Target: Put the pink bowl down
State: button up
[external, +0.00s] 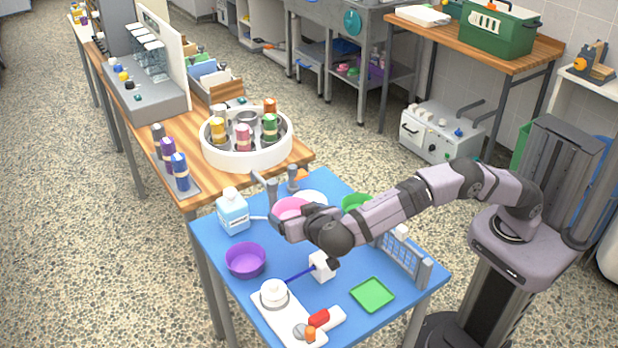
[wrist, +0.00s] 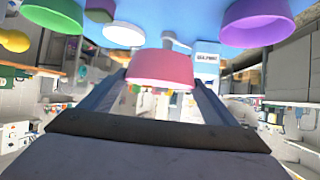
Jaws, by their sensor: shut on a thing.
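The pink bowl (external: 290,206) is at my gripper (external: 276,208), over the back part of the blue table (external: 215,255). In the wrist view the pink bowl (wrist: 160,68) sits between the two fingers of my gripper (wrist: 160,88), which is shut on it. That view is upside down, with the blue tabletop at the top. The bowl's underside and any gap to the table are hard to make out. The gripper body hides part of the bowl in the external view.
A purple bowl (external: 246,260) and a white-and-blue bottle (external: 232,212) stand to the left. A white plate (external: 312,198) and a green bowl (external: 356,203) are behind my arm. A green tray (external: 372,294) and a grey rack (external: 404,258) are at the right. Blue table surface shows between them.

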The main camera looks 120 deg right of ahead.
jog(key=shift+s+d+r+p, duration=0.3)
jog(key=shift+d+r+p, duration=0.35)
jog(key=shift+p, duration=0.9)
jog(key=s+d+b, duration=0.2)
jog(key=s+d, duration=0.8)
jog(key=s, duration=0.2)
jog(key=shift+s+d+f, duration=0.2)
jog(key=shift+d+f, duration=0.1)
jog(key=shift+d, duration=0.1)
jog(key=shift+f+p, duration=0.85)
jog(key=shift+f, duration=4)
jog(key=shift+c, duration=0.2)
jog(key=shift+f, duration=0.15)
jog(key=shift+f+b, duration=0.2)
jog(key=shift+b, duration=0.2)
jog(key=o, duration=1.1)
jog(key=shift+r+p, duration=0.25)
jog(key=shift+p, duration=0.15)
